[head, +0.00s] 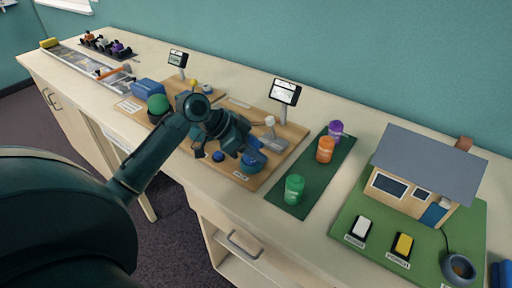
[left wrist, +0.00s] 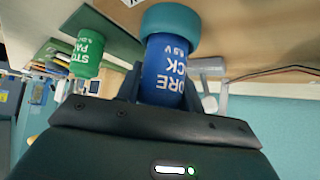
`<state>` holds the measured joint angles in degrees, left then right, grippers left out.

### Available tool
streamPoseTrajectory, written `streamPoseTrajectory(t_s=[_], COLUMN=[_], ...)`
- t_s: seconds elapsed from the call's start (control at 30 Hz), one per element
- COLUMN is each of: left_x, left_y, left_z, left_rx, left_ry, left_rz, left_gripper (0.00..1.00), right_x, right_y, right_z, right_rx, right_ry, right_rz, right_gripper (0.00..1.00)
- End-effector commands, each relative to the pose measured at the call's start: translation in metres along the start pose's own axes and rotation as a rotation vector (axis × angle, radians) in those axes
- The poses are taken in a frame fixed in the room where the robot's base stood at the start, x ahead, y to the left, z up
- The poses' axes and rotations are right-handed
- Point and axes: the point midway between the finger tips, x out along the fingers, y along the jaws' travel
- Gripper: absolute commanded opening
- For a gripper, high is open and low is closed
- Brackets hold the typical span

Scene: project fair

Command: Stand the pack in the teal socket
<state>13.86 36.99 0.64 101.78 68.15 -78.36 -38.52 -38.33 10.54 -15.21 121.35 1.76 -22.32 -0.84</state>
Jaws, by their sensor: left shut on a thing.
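My left gripper (head: 240,152) is shut on the blue pack, low over the wooden board in the head view. In the left wrist view the blue pack (left wrist: 165,75), with white lettering, sits between the two dark fingers. A wider teal ring (left wrist: 170,20), which looks like the teal socket, is at the pack's far end. The pack and ring line up there, but I cannot tell how deep the pack sits. In the head view the blue pack (head: 253,161) is partly hidden by the gripper. My right gripper is not in view.
A green mat right of the board bears a green pack (head: 294,189), an orange pack (head: 325,149) and a purple pack (head: 335,131). A model house (head: 425,170) stands further right. A small display (head: 285,92) stands behind the gripper. A green dome (head: 158,104) is left.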

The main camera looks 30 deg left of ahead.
Motion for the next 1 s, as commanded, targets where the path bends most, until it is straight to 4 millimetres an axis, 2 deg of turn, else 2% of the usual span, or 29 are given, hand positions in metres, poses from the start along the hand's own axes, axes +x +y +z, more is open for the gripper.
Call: streamPoseTrajectory(t_s=[0.43,1.0], left_x=[-0.001,0.003], left_y=[-0.0004,-0.0002], left_z=[-0.0007,0.003], left_rx=[0.0,0.0], left_ry=[0.0,0.001], left_rz=[-0.001,-0.001], left_gripper=[0.13,0.13], right_x=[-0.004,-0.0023], right_y=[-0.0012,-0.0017], right_z=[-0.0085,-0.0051], right_rx=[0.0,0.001], right_ry=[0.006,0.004], right_rz=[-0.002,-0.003], right_gripper=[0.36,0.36])
